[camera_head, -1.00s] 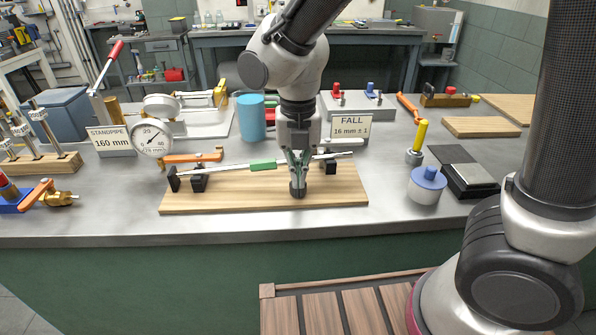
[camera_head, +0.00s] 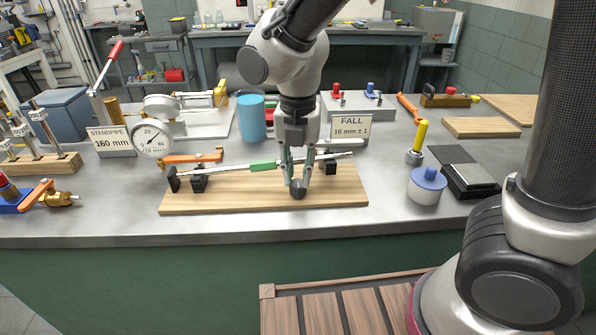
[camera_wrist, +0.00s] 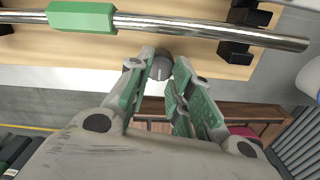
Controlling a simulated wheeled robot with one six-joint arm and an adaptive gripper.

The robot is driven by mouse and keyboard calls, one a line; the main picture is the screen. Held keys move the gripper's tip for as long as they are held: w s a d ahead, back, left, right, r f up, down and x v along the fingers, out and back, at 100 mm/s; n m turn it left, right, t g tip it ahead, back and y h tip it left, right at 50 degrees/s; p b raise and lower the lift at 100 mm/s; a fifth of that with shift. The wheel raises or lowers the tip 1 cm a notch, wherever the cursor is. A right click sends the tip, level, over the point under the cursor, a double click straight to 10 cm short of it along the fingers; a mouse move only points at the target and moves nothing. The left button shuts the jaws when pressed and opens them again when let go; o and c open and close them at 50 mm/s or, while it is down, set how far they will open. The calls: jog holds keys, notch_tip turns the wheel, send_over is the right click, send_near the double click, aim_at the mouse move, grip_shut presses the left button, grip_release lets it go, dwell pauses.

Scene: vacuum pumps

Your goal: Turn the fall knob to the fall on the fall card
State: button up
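The fall card (camera_head: 351,127) stands at the back of the bench and reads "FALL 16 mm ± 1". The dark grey round knob (camera_head: 298,193) is at the front of the wooden board (camera_head: 230,200), below a metal rod with a green sleeve (camera_head: 263,165). It also shows in the wrist view as a grey disc (camera_wrist: 158,67) with a pale mark. My gripper (camera_head: 298,184) points down at the knob. Its green-padded fingers are apart, with tips at either side of the knob; I see no clear grip. The rod runs behind the fingers.
A round dial gauge (camera_head: 151,138) stands left, beside the "STANDPIPE 160 mm" card (camera_head: 112,142); its reading is too small to tell. Black supports (camera_head: 198,181) hold the rod. A blue cup (camera_head: 252,118) stands behind. A white, blue-lidded pot (camera_head: 427,186) stands right of the board.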

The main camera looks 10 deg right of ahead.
jog(key=shift+r, duration=0.7)
notch_tip(320, 180, up, 6)
dwell(0.5)
jog(key=shift+o, duration=1)
jog(key=shift+f, duration=0.1)
jog(key=o, duration=0.4)
jog(key=shift+s+d+f+n, duration=0.1)
jog(key=shift+f+n, duration=0.25)
jog(key=shift+n, duration=0.05)
jog(key=shift+c, duration=0.2)
jog(key=shift+o, duration=0.6)
jog(key=shift+f+n, duration=0.25)
jog(key=shift+n, duration=0.55)
jog(key=n, duration=0.4)
jog(key=shift+f+n, duration=0.2)
jog(key=shift+n, duration=0.1)
